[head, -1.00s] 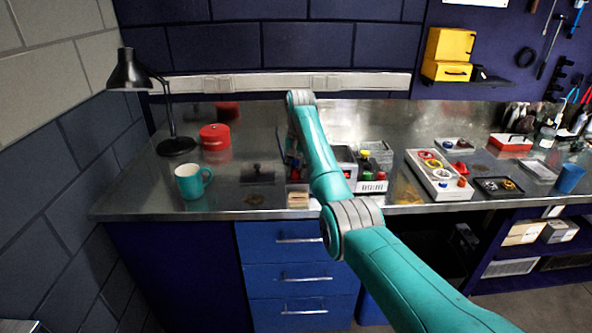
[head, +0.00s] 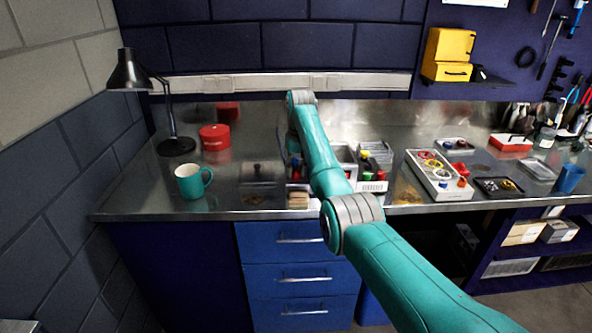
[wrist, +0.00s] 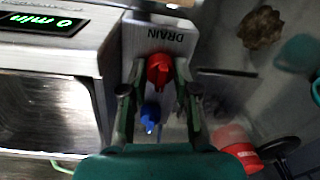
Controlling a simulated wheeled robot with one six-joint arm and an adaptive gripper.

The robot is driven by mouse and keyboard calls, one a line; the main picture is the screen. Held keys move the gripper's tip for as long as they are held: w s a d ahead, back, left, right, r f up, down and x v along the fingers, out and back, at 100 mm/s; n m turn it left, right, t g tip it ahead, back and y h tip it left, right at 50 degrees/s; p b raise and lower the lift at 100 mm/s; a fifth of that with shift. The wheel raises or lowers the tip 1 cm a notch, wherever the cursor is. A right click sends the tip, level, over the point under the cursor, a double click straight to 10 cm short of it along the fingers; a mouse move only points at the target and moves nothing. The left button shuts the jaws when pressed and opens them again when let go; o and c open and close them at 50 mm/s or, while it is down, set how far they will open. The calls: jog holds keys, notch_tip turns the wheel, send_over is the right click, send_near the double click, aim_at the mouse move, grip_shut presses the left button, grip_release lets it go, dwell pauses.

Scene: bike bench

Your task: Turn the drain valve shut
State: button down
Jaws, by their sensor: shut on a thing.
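The drain valve's red knob (wrist: 159,70) sits on a pale plate labelled DRAIN (wrist: 166,36) in the wrist view. A blue knob (wrist: 150,114) is beside it, nearer my palm. My gripper (wrist: 158,82) reaches over both knobs, with a finger on each side, and its tips are shut on the red knob. In the head view my arm hides the gripper and most of the unit with the valve. Small red and blue parts (head: 296,168) show just left of the arm there.
A metal unit with a green "0 min" display (wrist: 45,22) adjoins the valve plate. On the bench are a teal mug (head: 189,181), a red tin (head: 215,138), a black lamp (head: 168,95) and a grey tray of parts (head: 438,178). Bench space is clear between mug and tin.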

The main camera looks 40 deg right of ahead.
jog(key=c, duration=0.9)
grip_release()
jog(key=shift+o, duration=0.2)
jog(key=shift+d, duration=0.1)
